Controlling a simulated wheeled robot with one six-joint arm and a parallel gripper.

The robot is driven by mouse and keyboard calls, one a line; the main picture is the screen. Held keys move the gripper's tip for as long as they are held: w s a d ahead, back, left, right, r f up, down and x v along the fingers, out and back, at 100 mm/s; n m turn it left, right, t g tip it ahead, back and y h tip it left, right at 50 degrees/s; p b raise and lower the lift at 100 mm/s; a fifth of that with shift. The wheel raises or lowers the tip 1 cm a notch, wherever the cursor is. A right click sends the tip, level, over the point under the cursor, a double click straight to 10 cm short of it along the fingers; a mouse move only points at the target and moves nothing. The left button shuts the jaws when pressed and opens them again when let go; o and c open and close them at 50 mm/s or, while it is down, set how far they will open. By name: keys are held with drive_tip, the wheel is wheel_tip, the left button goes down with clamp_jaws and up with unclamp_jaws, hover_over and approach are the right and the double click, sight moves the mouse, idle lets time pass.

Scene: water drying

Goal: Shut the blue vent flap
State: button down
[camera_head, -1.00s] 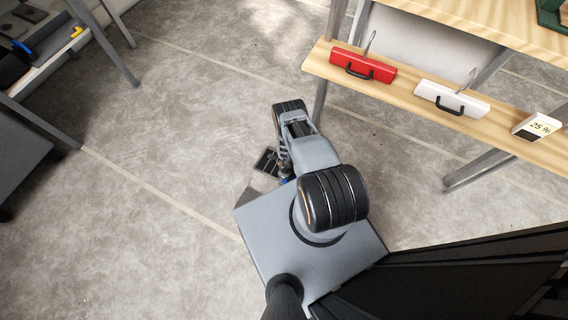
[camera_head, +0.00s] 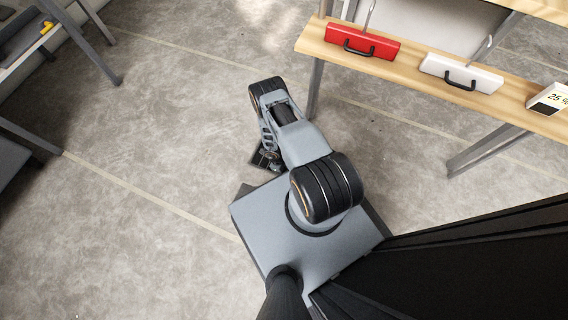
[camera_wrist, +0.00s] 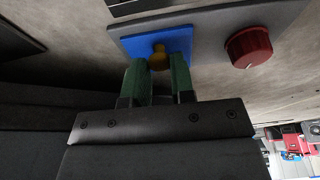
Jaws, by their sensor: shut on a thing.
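The blue vent flap (camera_wrist: 205,38) is a flat blue plate at the top middle of the wrist view. A yellow knob (camera_wrist: 158,57) stands out from it. My gripper (camera_wrist: 157,68) has its two green fingertips on either side of this knob and is shut on it. The flap lies against or close to a grey panel (camera_wrist: 222,14); I cannot tell how far open it is. In the head view my arm hides most of the gripper, and the flap is not visible there.
A red dial (camera_wrist: 248,46) sits on the panel right of the flap. In the head view, a wooden shelf (camera_head: 410,82) at the right carries a red case (camera_head: 362,42), a white case (camera_head: 460,73) and a "25" sign (camera_head: 549,99). Bare floor (camera_head: 150,130) lies to the left.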

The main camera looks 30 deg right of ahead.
drive_tip(key=shift+s+d, duration=0.1)
drive_tip(key=c, duration=0.9)
unclamp_jaws()
drive_tip(key=shift+c, duration=0.2)
drive_tip(key=shift+r, duration=0.1)
drive_tip(key=p+v, duration=0.4)
drive_tip(key=v, duration=0.9)
drive_tip(key=shift+a+r+p, duration=0.25)
drive_tip(key=shift+r+p, duration=0.05)
drive_tip(key=shift+r, duration=0.05)
